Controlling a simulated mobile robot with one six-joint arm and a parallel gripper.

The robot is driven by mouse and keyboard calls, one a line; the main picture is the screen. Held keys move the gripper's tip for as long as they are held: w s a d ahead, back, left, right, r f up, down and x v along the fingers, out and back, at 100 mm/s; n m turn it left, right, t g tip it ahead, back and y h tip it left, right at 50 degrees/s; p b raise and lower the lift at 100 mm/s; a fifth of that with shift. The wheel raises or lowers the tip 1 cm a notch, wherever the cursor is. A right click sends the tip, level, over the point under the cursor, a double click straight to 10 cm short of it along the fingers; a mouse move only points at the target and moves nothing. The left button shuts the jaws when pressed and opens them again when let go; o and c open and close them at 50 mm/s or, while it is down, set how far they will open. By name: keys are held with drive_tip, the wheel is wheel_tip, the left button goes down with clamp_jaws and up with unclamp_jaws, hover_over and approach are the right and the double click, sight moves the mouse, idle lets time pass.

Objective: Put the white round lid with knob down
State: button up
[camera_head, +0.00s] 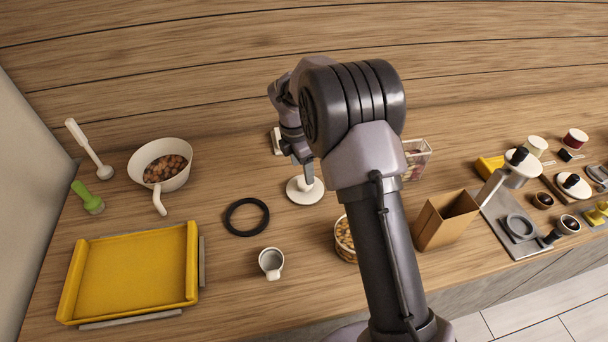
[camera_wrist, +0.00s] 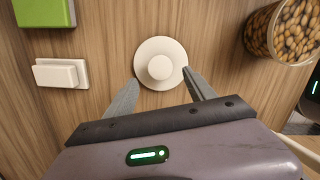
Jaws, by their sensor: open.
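The white round lid with a knob (camera_wrist: 160,67) lies flat on the wooden counter, knob up. In the head view the lid (camera_head: 304,191) is in the middle of the counter, partly hidden by my gripper. My gripper (camera_wrist: 160,90) is open, with one finger on either side of the lid's near edge in the wrist view. The knob stands clear between and just beyond the fingertips, and nothing is held. In the head view my gripper (camera_head: 308,180) is just above the lid, and my arm hides part of the counter behind it.
A container of nuts (camera_wrist: 285,38) is right of the lid. A white block (camera_wrist: 60,74) and a green box (camera_wrist: 45,12) are left of it. A yellow tray (camera_head: 130,275) is at front left.

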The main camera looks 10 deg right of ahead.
drive_tip(key=s+a+r+m+t+y+p, duration=0.1)
drive_tip(key=s+r+m, duration=0.45)
drive_tip(key=r, duration=0.45)
drive_tip(key=s+r+m+t+y, duration=0.1)
drive_tip(key=s+r+m, duration=0.4)
drive_tip(key=r, duration=0.6)
drive_tip(key=s+a+r+m+t, duration=0.1)
drive_tip(key=s+m, duration=0.6)
drive_tip(key=s, duration=0.4)
drive_tip(key=s+a+r+m+t+y, duration=0.1)
drive_tip(key=s+m+t, duration=0.1)
drive_tip(key=s+m, duration=0.6)
drive_tip(key=s, duration=0.3)
drive_tip(key=shift+s, duration=0.25)
